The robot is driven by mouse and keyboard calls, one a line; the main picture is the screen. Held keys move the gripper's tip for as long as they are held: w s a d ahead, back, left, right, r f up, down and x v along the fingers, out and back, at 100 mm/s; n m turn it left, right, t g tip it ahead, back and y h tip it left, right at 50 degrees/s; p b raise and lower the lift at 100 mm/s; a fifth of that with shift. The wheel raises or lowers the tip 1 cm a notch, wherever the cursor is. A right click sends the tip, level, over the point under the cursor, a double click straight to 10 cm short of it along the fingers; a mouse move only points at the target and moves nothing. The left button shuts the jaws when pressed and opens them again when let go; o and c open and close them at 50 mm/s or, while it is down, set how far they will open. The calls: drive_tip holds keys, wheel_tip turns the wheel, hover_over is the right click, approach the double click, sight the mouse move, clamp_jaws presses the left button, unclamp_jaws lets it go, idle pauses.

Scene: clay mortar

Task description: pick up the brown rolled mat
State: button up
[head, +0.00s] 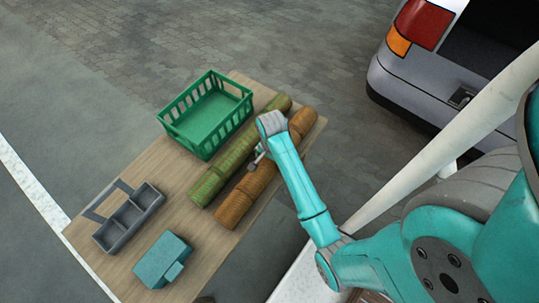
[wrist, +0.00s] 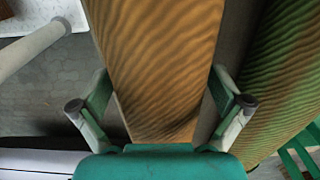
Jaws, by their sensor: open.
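The brown rolled mat (head: 245,196) lies along the right side of the wooden table in the head view, partly hidden by my arm. In the wrist view the brown mat (wrist: 160,60) runs down the middle, between my fingers. My gripper (wrist: 160,108) is open, with one finger on each side of the mat. I cannot tell whether the fingers touch it. In the head view my gripper (head: 256,160) is over the mat's middle, mostly hidden by my arm.
A green rolled mat (head: 224,170) lies close beside the brown one. On the table (head: 90,240) also stand a green crate (head: 207,115), a grey divided tray (head: 130,217) and a teal box (head: 162,261). A parked vehicle (head: 420,85) is at the upper right, with a pale pole (head: 440,150) nearby.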

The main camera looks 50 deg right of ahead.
drive_tip(key=shift+f, duration=0.15)
drive_tip(key=c, duration=1.5)
drive_tip(key=shift+c, duration=0.2)
